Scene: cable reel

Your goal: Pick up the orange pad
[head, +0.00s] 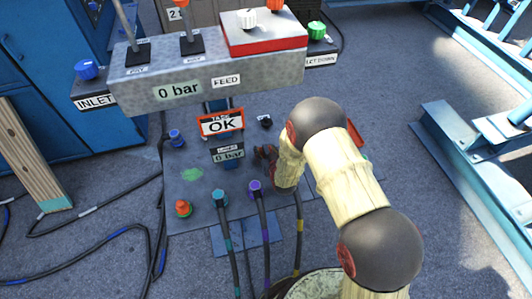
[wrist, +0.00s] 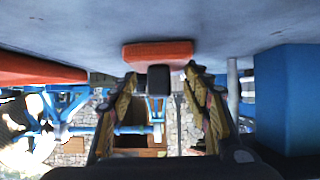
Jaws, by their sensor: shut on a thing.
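The orange pad (wrist: 158,53) shows in the wrist view as a flat orange block against a grey surface. A dark block (wrist: 158,78) sits directly in front of it and seems joined to it. My gripper (wrist: 160,76) has its two fingers on either side of this dark block and is shut on it. In the head view my gripper (head: 265,156) is small and dark, over the grey panel, right of the lower 0 bar display. The pad cannot be made out there.
The panel has an INLET valve (head: 88,70), a TASK OK sign (head: 221,123) and coloured plugs with cables, including a purple one (head: 255,187). A red-edged box (head: 262,40) sits at the top. A red edge (head: 355,134) shows behind my arm. Blue steel frames stand right.

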